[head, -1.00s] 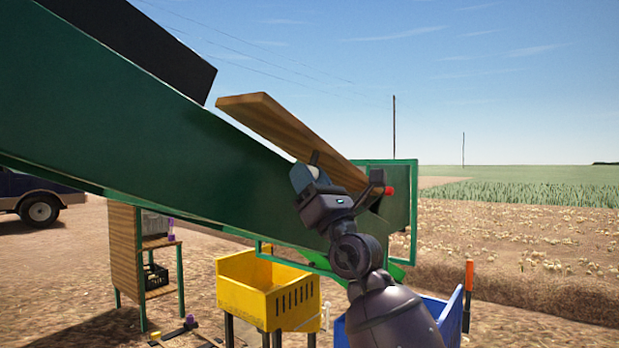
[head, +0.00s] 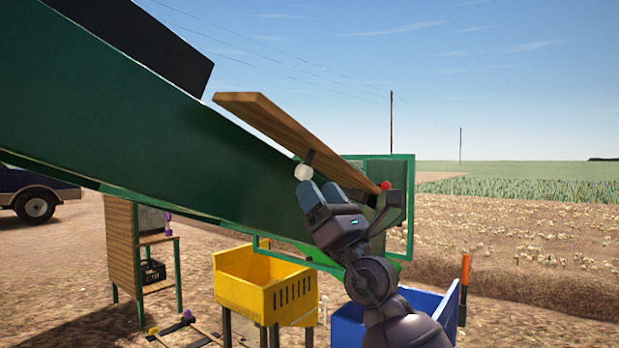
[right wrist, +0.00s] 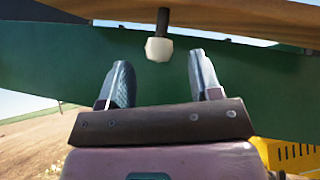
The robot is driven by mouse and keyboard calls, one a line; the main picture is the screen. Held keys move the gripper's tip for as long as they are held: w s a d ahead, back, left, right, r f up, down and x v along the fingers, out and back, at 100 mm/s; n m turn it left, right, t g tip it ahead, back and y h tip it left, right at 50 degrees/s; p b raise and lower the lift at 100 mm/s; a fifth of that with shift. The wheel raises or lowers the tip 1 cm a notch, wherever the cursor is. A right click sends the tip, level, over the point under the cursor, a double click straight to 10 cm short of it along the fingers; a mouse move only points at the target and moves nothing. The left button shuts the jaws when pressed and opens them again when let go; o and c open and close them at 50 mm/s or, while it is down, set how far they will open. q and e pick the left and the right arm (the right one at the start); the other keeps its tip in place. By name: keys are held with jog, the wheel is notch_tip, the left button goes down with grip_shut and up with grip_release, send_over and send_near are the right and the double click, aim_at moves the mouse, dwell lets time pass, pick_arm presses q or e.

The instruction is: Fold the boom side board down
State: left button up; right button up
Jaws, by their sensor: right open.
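The boom side board (head: 278,124) is a wooden plank that stands tilted along the upper edge of the green boom (head: 130,135). A white knob (head: 303,172) on a short dark stem sticks out from the board's lower edge. My right gripper (head: 323,191) is open and empty just below and to the right of the knob. In the right wrist view the knob (right wrist: 159,49) lies ahead of the two fingertips (right wrist: 158,66), roughly centred between them and apart from both. The board's underside (right wrist: 220,17) spans the top there. My left gripper is not in view.
A red knob (head: 386,186) is near the board's right end, by a green frame (head: 411,215). A yellow crate (head: 240,294) on legs and a blue bin (head: 440,302) stand below. A wooden rack (head: 120,245) is at left. Open field lies to the right.

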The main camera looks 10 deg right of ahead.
jog(key=shift+v, duration=2.7)
